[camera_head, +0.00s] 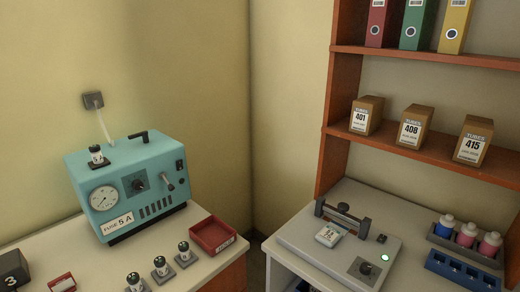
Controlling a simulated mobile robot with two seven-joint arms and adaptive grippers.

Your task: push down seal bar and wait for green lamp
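The sealer (310,246) is a flat pale-grey device on the right-hand counter. Its seal bar (343,217) is a dark bar between two end posts at the back. A small white labelled packet (328,236) lies on the sealer in front of the bar, near or partly under it; I cannot tell which. A small lamp (385,257) at the sealer's right side glows green. I cannot tell for sure how far down the bar is. Neither of my grippers is in view.
A teal box with a gauge (130,185) stands on the left counter, with several small dark-based vials and a red tray (212,236). Right of the sealer are a rack of capped bottles (466,240) and a blue rack (462,270). Shelves (430,150) with cartons overhang behind.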

